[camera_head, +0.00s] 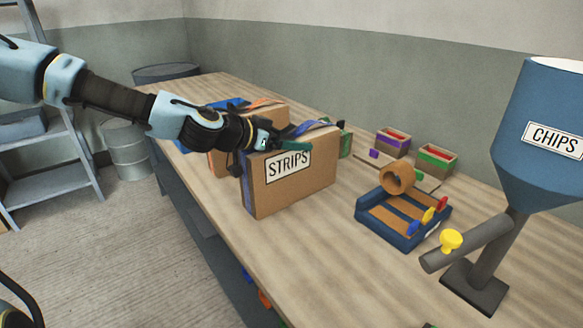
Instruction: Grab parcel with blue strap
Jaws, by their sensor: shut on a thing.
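The parcel with blue strap (310,184) is a brown upright box with a white STRIPS label on its front. Its blue-violet strap (312,127) shows along the top, and more blue shows down its left edge. My gripper (281,141) reaches in from the left and is shut at the top of this parcel, near its left end. The fingers partly cover the top edge, and their exact hold on strap or box is hard to see. The parcel stands upright at the table's left side; I cannot tell whether its base touches the tabletop.
Another brown parcel with an orange strap (264,103) stands close behind. A blue tray (384,232) with coloured knobs, small boxes (436,161) and a blue CHIPS hopper (549,133) are to the right. The wooden table (335,270) is clear in front.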

